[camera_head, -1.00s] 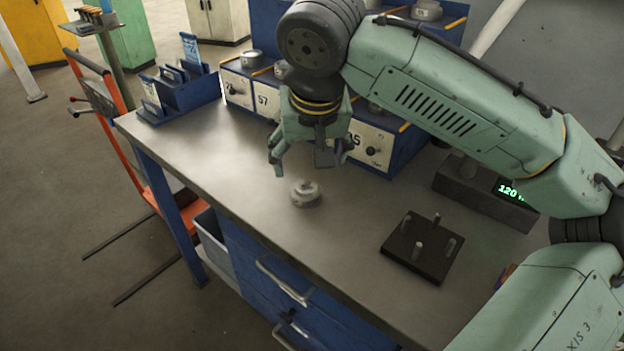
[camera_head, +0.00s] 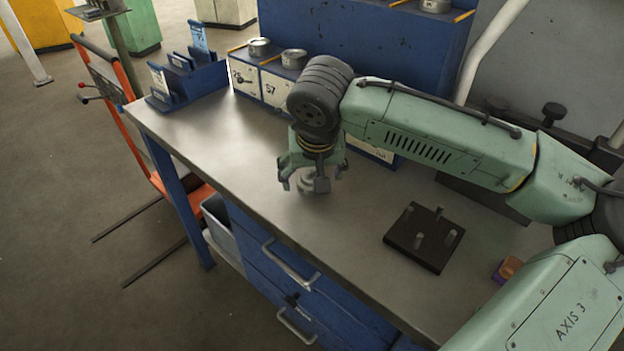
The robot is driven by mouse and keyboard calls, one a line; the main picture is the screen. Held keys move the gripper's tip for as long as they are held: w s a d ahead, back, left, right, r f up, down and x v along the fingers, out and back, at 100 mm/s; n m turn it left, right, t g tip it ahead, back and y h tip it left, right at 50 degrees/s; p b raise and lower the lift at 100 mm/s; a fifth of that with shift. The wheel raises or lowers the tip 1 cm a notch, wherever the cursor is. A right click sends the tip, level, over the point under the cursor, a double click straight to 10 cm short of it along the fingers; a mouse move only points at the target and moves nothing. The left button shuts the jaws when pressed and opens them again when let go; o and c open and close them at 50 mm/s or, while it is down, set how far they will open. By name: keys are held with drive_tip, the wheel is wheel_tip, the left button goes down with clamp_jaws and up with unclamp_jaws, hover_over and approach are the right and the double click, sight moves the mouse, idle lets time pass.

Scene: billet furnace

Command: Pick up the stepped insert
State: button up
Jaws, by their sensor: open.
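The stepped insert (camera_head: 307,187), a small round grey metal piece, sits on the workbench top (camera_head: 220,150) near its front edge. My gripper (camera_head: 307,186) is open and points down over the insert, with its fingers on either side of it. The fingers and palm hide much of the insert. I cannot tell whether the fingers touch it.
A dark plate with several upright pegs (camera_head: 424,238) lies to the right on the bench. Blue labelled bins (camera_head: 262,88) and a blue rack (camera_head: 188,80) stand along the back. A small orange and purple item (camera_head: 507,268) lies near the right front. Bench between gripper and peg plate is clear.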

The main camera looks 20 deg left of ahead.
drive_tip(key=shift+c, duration=0.5)
drive_tip(key=shift+r, duration=0.1)
clamp_jaws()
